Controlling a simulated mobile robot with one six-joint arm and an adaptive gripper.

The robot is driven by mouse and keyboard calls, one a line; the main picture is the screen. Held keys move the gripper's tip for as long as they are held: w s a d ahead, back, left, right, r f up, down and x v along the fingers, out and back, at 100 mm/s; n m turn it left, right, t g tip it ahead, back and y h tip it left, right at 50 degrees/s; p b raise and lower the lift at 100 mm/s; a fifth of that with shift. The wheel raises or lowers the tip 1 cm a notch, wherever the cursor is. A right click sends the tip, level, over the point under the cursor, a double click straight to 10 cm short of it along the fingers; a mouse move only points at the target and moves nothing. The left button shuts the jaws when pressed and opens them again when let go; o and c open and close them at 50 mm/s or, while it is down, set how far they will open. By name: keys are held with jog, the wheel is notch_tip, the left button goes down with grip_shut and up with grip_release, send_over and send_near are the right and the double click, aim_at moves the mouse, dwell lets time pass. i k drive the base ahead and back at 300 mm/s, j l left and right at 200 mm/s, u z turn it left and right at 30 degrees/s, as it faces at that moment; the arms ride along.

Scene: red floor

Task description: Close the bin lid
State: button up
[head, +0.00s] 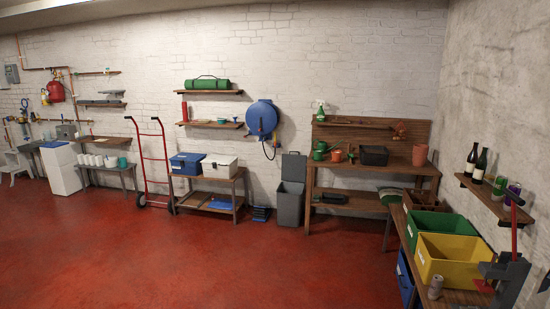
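A grey bin (290,205) stands on the red floor against the back wall, between a low wooden bench and a taller potting bench. Its grey lid (294,166) is open, standing upright at the back of the bin near the wall. The bin's inside shows only as a dark strip below the lid, so I cannot tell what is in it. My gripper is not in view.
The red floor (200,260) before the bin is clear. Left are the low bench (213,201) with two boxes and a red hand truck (141,168). The potting bench (350,198) stands close right. A side bench with a yellow crate (455,274) lines the right wall.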

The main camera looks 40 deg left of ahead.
aim_at(293, 167)
jog(key=u, duration=1.3)
jog(key=i+j, duration=0.15)
jog(key=j, duration=0.2)
jog(key=i+j+z, duration=0.1)
jog(key=i+j, duration=0.25)
jog(key=i, duration=0.25)
jog(key=i+j, duration=0.45)
jog(key=i, duration=0.15)
jog(key=i+j+z, duration=0.15)
jog(key=i+j, duration=0.25)
jog(key=i, duration=0.15)
jog(key=i+u, duration=0.15)
jog(key=i, duration=0.55)
jog(key=i+l+u, duration=0.1)
jog(key=i, duration=0.55)
jog(key=i+l+u, duration=0.15)
jog(key=i, duration=0.55)
jog(key=i+l+u, duration=0.1)
jog(key=i+u, duration=0.25)
jog(key=i, duration=1.85)
jog(key=i+z, duration=0.2)
jog(key=i, duration=0.4)
jog(key=i+z, duration=0.25)
jog(key=i, duration=0.3)
jog(key=i+j+z, duration=0.2)
jog(key=i, duration=0.7)
